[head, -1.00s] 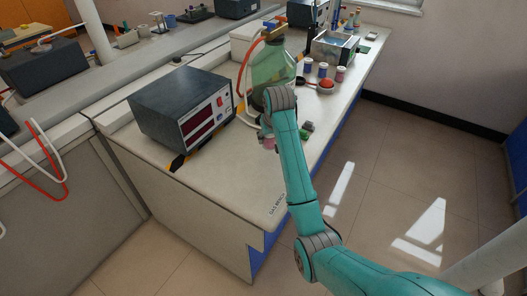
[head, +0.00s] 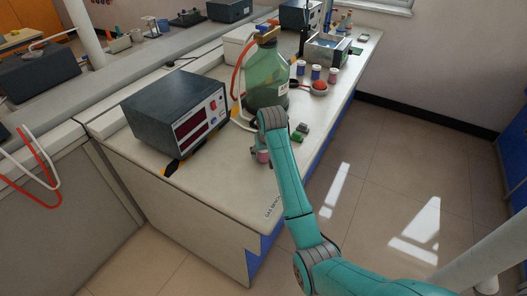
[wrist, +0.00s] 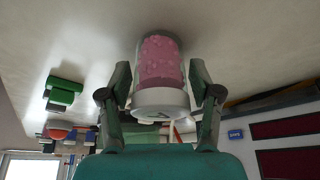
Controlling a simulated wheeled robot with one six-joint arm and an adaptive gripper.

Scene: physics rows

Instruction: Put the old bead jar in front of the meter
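A small clear jar of pink beads (head: 263,157) with a white lid stands upright near the bench's front edge, right of the meter. In the wrist view the jar (wrist: 160,68) lies between the two fingers of my gripper (wrist: 160,82), its lid toward the camera. A narrow gap seems to show between the jar and each finger, so the gripper looks open around it. In the head view my gripper (head: 262,149) partly hides the jar. The meter (head: 175,110) is a dark box with red displays; the bench (head: 215,185) is clear in front of it.
A big green bottle (head: 267,80) with hoses stands behind my gripper. Green blocks (head: 301,131) lie right of it. Several small lidded jars (head: 316,73) and a red ball (head: 320,86) stand farther back. A black-and-yellow strip (head: 172,168) lies at the meter's front corner.

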